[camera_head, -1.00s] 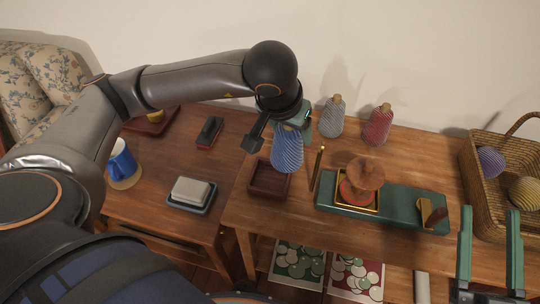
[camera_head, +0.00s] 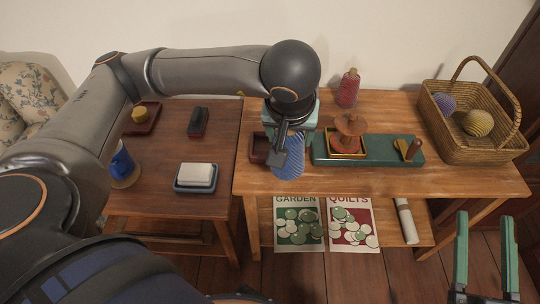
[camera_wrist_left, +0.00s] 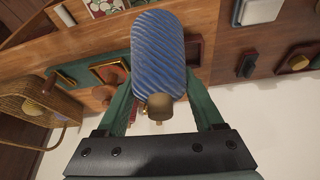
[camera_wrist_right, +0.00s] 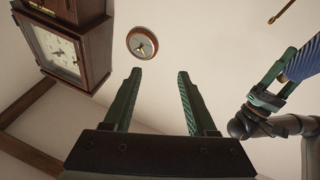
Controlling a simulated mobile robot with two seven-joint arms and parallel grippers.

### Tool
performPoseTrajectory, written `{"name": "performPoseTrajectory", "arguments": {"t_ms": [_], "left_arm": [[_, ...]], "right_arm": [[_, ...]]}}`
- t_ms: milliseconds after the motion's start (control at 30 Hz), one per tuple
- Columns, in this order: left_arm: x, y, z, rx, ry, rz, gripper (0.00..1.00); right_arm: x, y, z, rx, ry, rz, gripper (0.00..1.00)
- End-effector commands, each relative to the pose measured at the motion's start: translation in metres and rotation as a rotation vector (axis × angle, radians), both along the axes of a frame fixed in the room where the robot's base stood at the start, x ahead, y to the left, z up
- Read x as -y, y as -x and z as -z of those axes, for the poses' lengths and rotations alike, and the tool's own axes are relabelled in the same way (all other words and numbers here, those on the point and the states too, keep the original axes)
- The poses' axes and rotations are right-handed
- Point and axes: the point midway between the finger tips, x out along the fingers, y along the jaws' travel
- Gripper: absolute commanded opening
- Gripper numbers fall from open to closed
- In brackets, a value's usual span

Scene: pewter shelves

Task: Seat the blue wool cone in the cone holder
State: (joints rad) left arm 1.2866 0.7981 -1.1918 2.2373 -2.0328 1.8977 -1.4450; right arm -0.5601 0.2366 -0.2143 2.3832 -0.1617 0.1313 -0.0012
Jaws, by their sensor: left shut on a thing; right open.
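The blue wool cone (camera_head: 289,164) is striped, with a brown tip. My left gripper (camera_head: 290,142) is shut on it; the left wrist view shows the cone (camera_wrist_left: 158,50) between the fingers. A dark red square tray (camera_head: 258,149), which looks like the cone holder, stands on the right-hand table. The cone and gripper cover part of it in the head view. The cone appears just right of it, apart or above; the height gap is unclear. My right gripper (camera_head: 486,216) is open and empty, in front of the table's right end.
A red wool cone (camera_head: 348,88) stands behind. A wicker basket (camera_head: 470,145) with wool balls fills the right end. The left table holds a soap-like block (camera_head: 196,175).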

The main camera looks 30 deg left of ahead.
Motion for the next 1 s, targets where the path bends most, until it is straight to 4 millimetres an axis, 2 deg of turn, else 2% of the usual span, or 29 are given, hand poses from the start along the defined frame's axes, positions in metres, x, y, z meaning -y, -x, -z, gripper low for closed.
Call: {"name": "performPoseTrajectory", "arguments": {"t_ms": [33,200,433,600,800,933,1000], "left_arm": [[0.0,0.0,-0.007,0.007,-0.004,-0.062,0.0],[-0.004,0.005,-0.02,0.013,-0.01,-0.24,0.0],[-0.01,0.005,-0.022,0.016,-0.014,-0.33,0.0],[-0.024,-0.007,-0.011,0.012,-0.014,-0.335,0.0],[-0.05,-0.03,0.002,0.014,-0.015,-0.339,0.0],[-0.074,-0.052,0.017,0.013,-0.015,-0.337,0.0],[-0.083,-0.06,0.032,0.011,-0.017,-0.334,0.0]], "right_arm": [[0.0,-0.001,0.003,-0.014,0.0,0.003,0.57],[0.001,-0.005,0.013,-0.05,0.001,0.009,0.57],[0.001,-0.006,0.019,-0.057,0.003,0.011,0.57],[-0.003,0.012,-0.028,0.144,0.0,-0.023,0.57],[-0.008,0.041,-0.073,0.372,0.004,-0.067,0.57],[-0.011,0.061,-0.093,0.493,0.006,-0.093,0.57],[-0.012,0.063,-0.089,0.501,0.002,-0.1,0.57]]}}
